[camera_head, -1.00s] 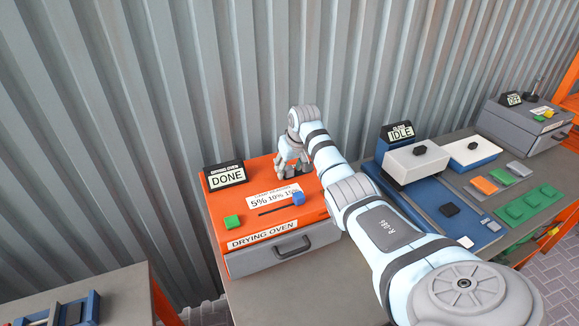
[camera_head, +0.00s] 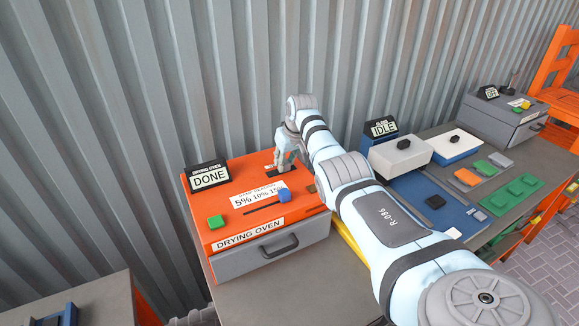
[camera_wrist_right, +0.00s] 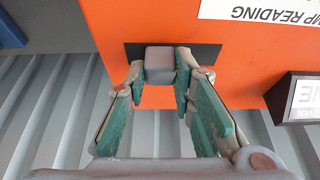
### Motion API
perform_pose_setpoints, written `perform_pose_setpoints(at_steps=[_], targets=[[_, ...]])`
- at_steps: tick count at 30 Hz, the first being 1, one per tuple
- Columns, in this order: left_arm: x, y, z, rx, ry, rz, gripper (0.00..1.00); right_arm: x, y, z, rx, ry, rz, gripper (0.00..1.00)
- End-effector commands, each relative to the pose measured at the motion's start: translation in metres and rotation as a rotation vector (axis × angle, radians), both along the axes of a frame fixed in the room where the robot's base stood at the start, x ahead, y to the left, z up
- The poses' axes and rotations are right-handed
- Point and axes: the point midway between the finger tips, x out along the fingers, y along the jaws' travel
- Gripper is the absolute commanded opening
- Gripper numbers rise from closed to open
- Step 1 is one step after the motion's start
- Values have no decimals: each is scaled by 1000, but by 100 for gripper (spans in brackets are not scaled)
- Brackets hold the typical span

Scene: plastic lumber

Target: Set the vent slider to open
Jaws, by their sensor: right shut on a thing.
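The orange drying oven (camera_head: 218,238) stands on the bench, with a sign reading DONE. At the back right of its top is a dark slot plate (camera_head: 288,171), which also shows in the right wrist view (camera_wrist_right: 204,54). A grey slider knob (camera_wrist_right: 160,64) sits on this plate, taken to be the vent slider. My right gripper (camera_head: 284,166) reaches down to it from behind; in the wrist view its green-padded fingers (camera_wrist_right: 163,78) are shut on the knob from both sides. Labels for the slider's positions cannot be read. My left gripper is out of view.
The corrugated wall (camera_head: 150,90) is close behind. To the right is a blue machine (camera_head: 420,195) with an IDLE sign.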

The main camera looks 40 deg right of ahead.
Motion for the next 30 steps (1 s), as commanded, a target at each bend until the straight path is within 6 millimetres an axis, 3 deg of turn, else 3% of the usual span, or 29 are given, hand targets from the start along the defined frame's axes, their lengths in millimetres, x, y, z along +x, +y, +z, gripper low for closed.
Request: perform_pose_setpoints(at_steps=[4, 5, 9, 20, 25, 30], targets=[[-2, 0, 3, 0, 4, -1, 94, -1, -1, 2, -3, 2, -2, 0], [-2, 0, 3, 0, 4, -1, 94, -1, -1, 3, -3, 2, -2, 24], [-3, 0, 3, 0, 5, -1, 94, -1, -1, 3, -2, 1, -2, 43], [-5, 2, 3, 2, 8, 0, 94, -2, -1, 7, -1, 1, -3, 43], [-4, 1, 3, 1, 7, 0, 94, -14, 1, 35, -4, -1, -2, 43], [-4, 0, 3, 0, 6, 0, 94, -32, 5, 81, -3, -1, -2, 43]])
